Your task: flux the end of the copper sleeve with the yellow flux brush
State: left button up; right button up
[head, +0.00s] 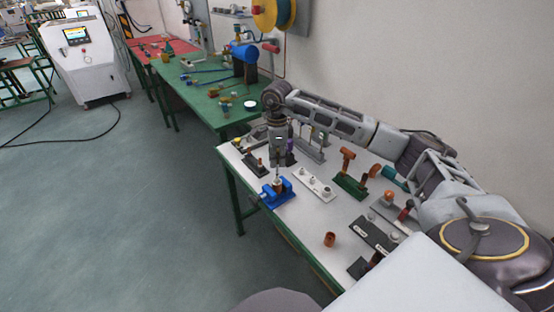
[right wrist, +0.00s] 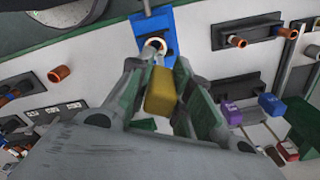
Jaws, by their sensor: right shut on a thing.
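My right gripper (head: 278,162) points down over the blue vise (head: 285,190) near the left end of the white table. It is shut on the flux brush, whose yellow handle (right wrist: 161,92) shows between the fingers in the right wrist view. The brush's thin end points at the copper sleeve (right wrist: 154,44), which stands in the blue vise (right wrist: 168,22) with its round open end facing the camera. The brush end lies at or just over the sleeve's rim; I cannot tell whether they touch. My left gripper is not in view.
The white table (head: 316,213) also holds a light fitting rack (head: 316,187), a green stand with copper fittings (head: 349,184), a dark block (head: 371,235) and a loose copper cup (head: 329,240). A green workbench (head: 205,85) with tools stands behind. Bare tabletop lies around the loose cup.

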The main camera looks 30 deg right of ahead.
jog(key=shift+r+p, duration=0.8)
jog(key=shift+r, duration=0.8)
jog(key=shift+f, duration=0.1)
